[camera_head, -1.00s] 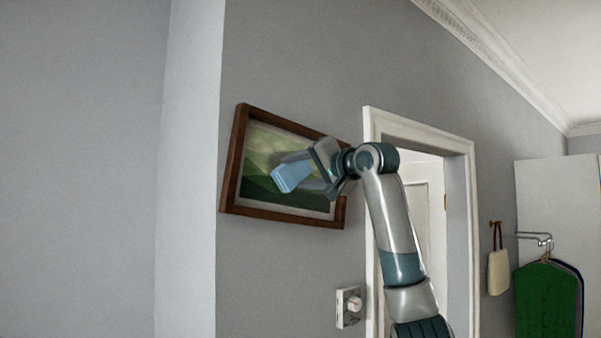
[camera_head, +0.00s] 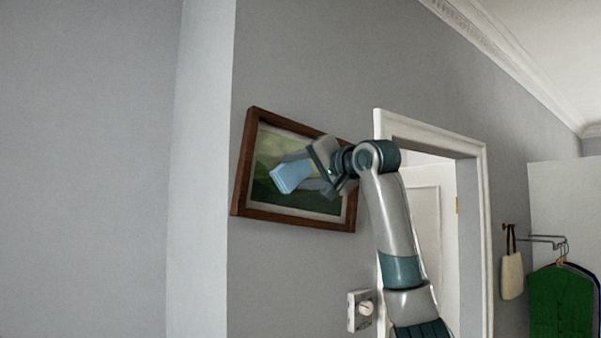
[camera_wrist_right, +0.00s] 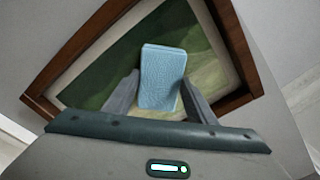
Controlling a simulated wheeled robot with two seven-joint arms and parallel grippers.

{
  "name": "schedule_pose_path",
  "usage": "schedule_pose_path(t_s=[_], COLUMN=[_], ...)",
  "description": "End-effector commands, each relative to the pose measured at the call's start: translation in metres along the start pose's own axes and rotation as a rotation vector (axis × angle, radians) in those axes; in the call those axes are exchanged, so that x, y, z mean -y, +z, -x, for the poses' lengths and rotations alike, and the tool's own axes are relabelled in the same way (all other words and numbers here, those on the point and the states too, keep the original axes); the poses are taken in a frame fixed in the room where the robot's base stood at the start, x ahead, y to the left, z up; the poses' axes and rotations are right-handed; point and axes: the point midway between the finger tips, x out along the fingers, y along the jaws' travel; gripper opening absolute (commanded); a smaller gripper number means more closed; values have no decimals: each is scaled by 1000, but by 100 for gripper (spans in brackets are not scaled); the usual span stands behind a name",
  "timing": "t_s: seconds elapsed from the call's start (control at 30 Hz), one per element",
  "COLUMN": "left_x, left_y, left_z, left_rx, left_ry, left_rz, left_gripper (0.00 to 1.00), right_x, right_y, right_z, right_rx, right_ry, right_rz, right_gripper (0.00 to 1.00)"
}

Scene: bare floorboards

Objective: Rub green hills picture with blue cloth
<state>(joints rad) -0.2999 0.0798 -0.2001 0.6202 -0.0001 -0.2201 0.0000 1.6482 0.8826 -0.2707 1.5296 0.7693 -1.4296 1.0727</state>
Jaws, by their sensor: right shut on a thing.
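The green hills picture (camera_head: 265,198) hangs tilted on the grey wall in a brown wooden frame. My right gripper (camera_head: 318,170) is in front of its right half and hides part of it. The right gripper is shut on the folded light blue cloth (camera_head: 293,176), which sticks out toward the picture's middle. In the right wrist view the blue cloth (camera_wrist_right: 163,78) stands between the two fingers (camera_wrist_right: 160,100), with the picture (camera_wrist_right: 100,75) behind it. I cannot tell whether the cloth touches the picture. My left gripper is not in view.
A white door frame (camera_head: 432,128) stands just right of the picture. A wall switch with a round knob (camera_head: 361,309) is below. A cream bag (camera_head: 512,276) and a green garment on a hanger (camera_head: 560,303) hang at the right. The wall left of the picture is clear.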

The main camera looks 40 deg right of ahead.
Motion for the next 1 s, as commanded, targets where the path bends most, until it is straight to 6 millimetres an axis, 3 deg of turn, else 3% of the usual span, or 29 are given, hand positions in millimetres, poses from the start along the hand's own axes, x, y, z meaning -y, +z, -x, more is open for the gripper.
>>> schedule_pose_path(t_s=[0.5, 1.0], left_x=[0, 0], left_y=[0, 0], left_z=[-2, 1], left_rx=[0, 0], left_ry=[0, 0], left_rz=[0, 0], left_gripper=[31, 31], right_x=[23, 27], right_y=[23, 20], right_z=[0, 0], right_rx=[2, 1], right_ry=[-1, -1], right_rz=[1, 0], right_gripper=[33, 33])
